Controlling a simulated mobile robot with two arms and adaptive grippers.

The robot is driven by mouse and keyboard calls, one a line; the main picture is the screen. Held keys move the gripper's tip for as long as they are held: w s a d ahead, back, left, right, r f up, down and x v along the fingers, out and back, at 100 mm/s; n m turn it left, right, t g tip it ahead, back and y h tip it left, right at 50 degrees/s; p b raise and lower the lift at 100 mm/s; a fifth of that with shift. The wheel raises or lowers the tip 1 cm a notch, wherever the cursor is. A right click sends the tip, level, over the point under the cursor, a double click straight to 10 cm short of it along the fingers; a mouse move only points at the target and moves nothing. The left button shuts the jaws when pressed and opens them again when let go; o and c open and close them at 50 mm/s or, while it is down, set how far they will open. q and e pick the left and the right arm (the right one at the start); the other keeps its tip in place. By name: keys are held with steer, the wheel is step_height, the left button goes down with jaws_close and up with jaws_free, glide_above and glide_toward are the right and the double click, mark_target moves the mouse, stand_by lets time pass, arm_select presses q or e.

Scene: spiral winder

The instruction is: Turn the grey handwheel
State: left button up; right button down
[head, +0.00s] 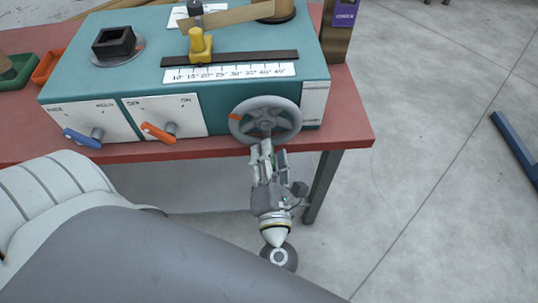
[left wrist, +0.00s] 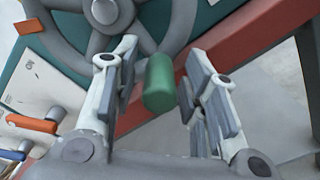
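The grey handwheel (head: 265,119) is on the front right of the teal machine, with an orange mark on its rim at the left. Its spokes and rim also fill the top left of the left wrist view (left wrist: 103,14). A green cylindrical grip (left wrist: 160,83) stands out near the rim, between the fingers of my left gripper (left wrist: 164,58). The fingers are open on either side of it, with small gaps visible. In the head view, my left gripper (head: 268,157) is just below the wheel's lower rim and hides the green grip. My right gripper is not in view.
The teal machine (head: 135,72) stands on a red table (head: 345,110). A blue lever (head: 82,138) and an orange lever (head: 158,133) are on its front, left of the wheel. A scale and yellow guide (head: 200,46) are on top.

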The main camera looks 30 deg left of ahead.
arm_select(q)
steer(key=shift+s, duration=0.15)
steer(key=v, duration=0.7)
steer(key=shift+d, duration=0.15)
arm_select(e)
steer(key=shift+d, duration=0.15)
